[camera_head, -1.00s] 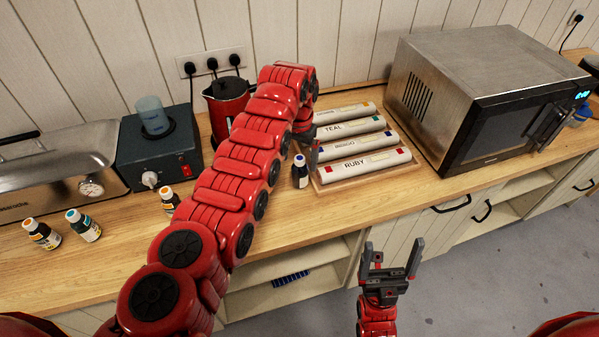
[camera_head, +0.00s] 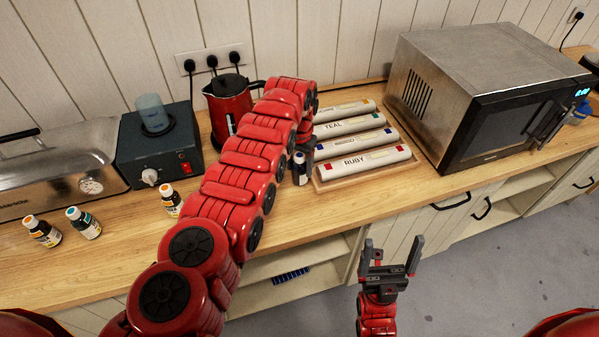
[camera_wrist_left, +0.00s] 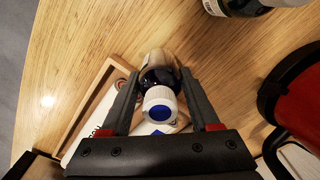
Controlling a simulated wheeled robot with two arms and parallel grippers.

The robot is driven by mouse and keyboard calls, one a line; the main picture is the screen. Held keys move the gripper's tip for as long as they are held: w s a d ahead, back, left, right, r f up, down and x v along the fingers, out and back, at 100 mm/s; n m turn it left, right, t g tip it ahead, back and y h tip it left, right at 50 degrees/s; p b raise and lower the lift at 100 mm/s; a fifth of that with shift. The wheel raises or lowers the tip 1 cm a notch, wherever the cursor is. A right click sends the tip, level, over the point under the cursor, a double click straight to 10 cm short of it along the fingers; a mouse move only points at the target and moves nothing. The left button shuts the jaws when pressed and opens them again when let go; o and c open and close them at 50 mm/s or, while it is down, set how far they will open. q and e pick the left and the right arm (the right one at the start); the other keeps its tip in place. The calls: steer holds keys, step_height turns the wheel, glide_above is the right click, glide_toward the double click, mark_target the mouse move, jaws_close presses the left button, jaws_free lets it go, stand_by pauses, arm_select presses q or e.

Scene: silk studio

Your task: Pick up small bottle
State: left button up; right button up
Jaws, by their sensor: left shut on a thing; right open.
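A small dark bottle (camera_head: 300,170) with a white cap marked with a blue dot stands on the wooden counter, just left of the tray of rolls. In the left wrist view the bottle (camera_wrist_left: 160,80) is between the two fingers, cap toward the camera. My left gripper (camera_wrist_left: 156,92) is shut on it; in the head view the arm largely hides this gripper. My right gripper (camera_head: 392,252) is open and empty, in front of the counter. Other small bottles stand further left: one orange-capped (camera_head: 171,201), one teal-capped (camera_head: 84,223) and another orange-capped (camera_head: 42,231).
A wooden tray (camera_head: 325,186) holds several labelled rolls, right beside the bottle. A microwave (camera_head: 470,100) stands to the right. A red kettle (camera_head: 222,108), a dark heater box (camera_head: 140,160) and a metal case (camera_head: 60,170) line the back left.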

arm_select(q)
jaws_close()
steer(key=shift+r, duration=0.1)
